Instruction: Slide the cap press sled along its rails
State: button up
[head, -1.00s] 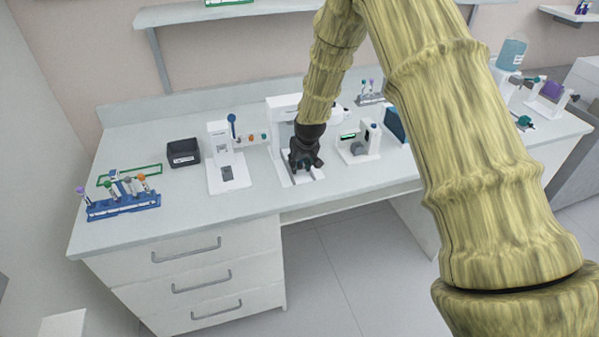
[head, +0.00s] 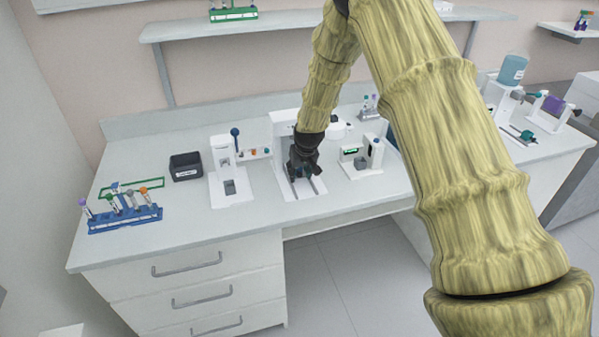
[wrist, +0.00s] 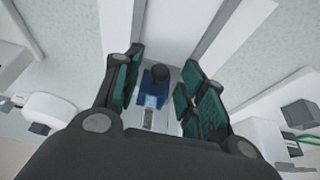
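The cap press (head: 283,122) is a white frame on the bench, with a white base carrying two dark parallel rails (head: 316,186). My gripper (head: 303,170) is low over the rails in front of the press frame and hides most of the sled in the head view. In the wrist view, the sled shows as a small blue block (wrist: 152,79) with a dark round knob (wrist: 161,73). My gripper's green-padded fingers (wrist: 164,72) are apart on either side of the knob, with visible gaps. It is not clear that either finger touches the sled.
A white device with a blue-knobbed lever (head: 222,158) stands left of the press, and another white device (head: 362,160) stands close right. A black box (head: 186,166) and a blue tube rack (head: 125,219) are farther left. The bench front between rack and press is clear.

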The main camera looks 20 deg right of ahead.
jog(key=shift+r, duration=0.1)
jog(key=v, duration=1.1)
jog(key=shift+s+r, duration=0.25)
jog(key=shift+r, duration=0.05)
